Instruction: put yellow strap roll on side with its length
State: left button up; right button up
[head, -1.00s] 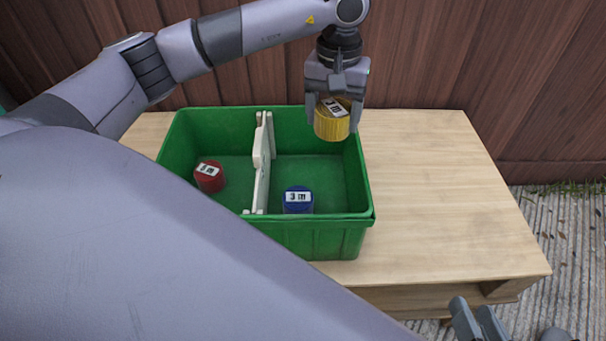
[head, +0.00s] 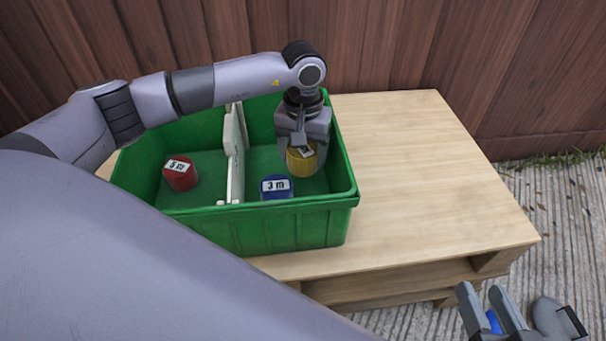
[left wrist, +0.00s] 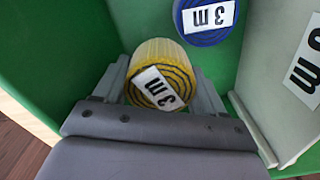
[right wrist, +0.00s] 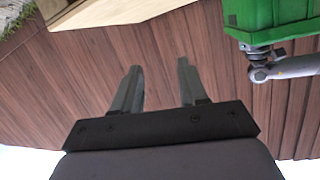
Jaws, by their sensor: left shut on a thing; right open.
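The yellow strap roll (head: 301,162), labelled 3 m, is between the fingers of my left gripper (head: 303,150), which is shut on it inside the right compartment of the green crate (head: 290,228). The left wrist view shows the yellow roll (left wrist: 160,76) with its label facing the camera. The blue roll (head: 277,187), labelled 3 m, is in the same compartment, nearer the front. The red roll (head: 180,174), labelled 5 m, is in the left compartment. The white divider (head: 233,155) between them carries a 3 m label in the left wrist view (left wrist: 306,75). My right gripper (right wrist: 155,90) is open and empty.
The crate stands on a wooden pallet table (head: 430,170) with a clear top to its right. A wooden fence (head: 430,50) rises behind. My right gripper also shows low at the right, off the table's front edge.

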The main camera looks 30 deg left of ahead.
aim_at(303, 183)
pick_arm(q)
notch_tip(303, 183, down, 5)
jog(key=shift+f+b, duration=0.15)
jog(key=shift+b, duration=0.8)
jog(key=shift+f, duration=0.15)
pick_arm(e)
jog(key=shift+s+d+r+n+t, duration=0.1)
jog(key=shift+s+d+n+t, duration=0.1)
jog(key=shift+d+n+t, duration=0.3)
pick_arm(q)
jog(key=shift+f, duration=0.1)
jog(key=o, duration=1)
pick_arm(e)
jog(key=shift+d, duration=0.1)
pick_arm(q)
notch_tip(303, 183, up, 12)
jog(key=p, duration=0.4)
jog(key=shift+f, duration=0.25)
jog(key=shift+r+p, duration=0.3)
jog(key=shift+r, duration=0.1)
pick_arm(e)
jog(key=shift+w+a+m+g+y, duration=0.2)
jog(key=shift+a+m+g, duration=0.3)
jog(key=shift+a, duration=0.2)
jog(key=shift+w+a+m+g+y, duration=0.1)
jog(key=shift+w+a+m+g, duration=0.1)
jog(key=shift+a+m+g, duration=0.4)
jog(key=shift+a, duration=0.1)
